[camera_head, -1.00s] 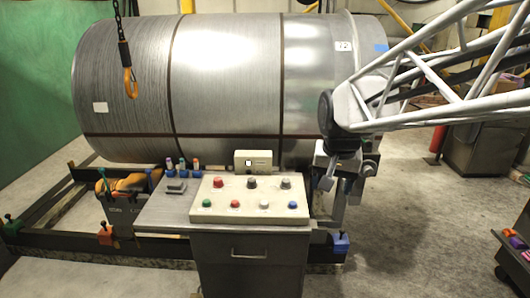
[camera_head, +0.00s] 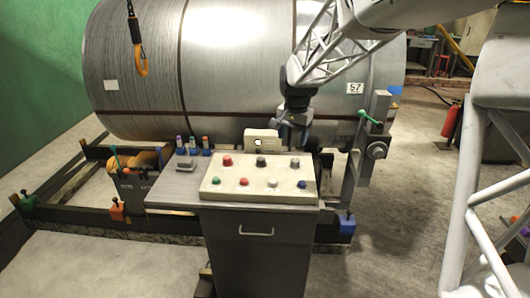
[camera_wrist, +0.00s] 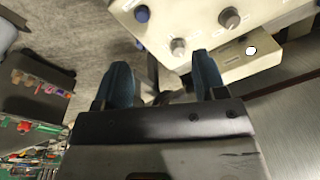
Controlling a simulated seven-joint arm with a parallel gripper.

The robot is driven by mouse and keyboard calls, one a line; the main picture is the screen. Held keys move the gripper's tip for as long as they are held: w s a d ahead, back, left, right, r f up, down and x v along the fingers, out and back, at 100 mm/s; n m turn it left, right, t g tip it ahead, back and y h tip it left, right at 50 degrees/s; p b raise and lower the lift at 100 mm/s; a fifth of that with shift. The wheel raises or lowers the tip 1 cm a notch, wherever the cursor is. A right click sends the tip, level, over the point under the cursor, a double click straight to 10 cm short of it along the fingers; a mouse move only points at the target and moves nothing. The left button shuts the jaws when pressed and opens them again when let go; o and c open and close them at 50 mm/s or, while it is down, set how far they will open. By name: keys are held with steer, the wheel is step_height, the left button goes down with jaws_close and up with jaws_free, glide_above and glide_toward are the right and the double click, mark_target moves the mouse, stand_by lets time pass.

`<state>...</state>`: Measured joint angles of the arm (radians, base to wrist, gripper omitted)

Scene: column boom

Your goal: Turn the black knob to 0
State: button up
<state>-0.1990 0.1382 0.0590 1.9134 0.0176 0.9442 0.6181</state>
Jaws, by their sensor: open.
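A cream control panel (camera_head: 235,193) on a grey cabinet carries two knobs in its back row. The middle knob (camera_head: 261,161) looks darker; it also shows in the wrist view (camera_wrist: 229,18). The right knob (camera_head: 295,162) looks greyer and is nearer my fingers in the wrist view (camera_wrist: 179,47). Scale marks and pointer directions are too small to read. My gripper (camera_wrist: 160,76) is open and empty, its two blue fingers apart. In the head view my gripper (camera_head: 291,136) is behind the panel's right back edge, apart from both knobs.
A red button (camera_head: 227,160) sits left of the knobs; green, red, white and blue buttons line the front. A small cream box (camera_head: 261,142) with a round white face stands behind the panel. A large metal drum (camera_head: 235,75) lies behind.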

steer(key=m, duration=0.2)
glide_above(262, 158)
steer(key=shift+g, duration=0.4)
step_height(262, 158, down, 11)
steer(key=shift+s+f, duration=0.1)
steer(key=shift+f, duration=0.05)
steer(key=shift+a+f, duration=0.1)
steer(key=shift+f, duration=3.8)
steer(key=c, duration=0.9)
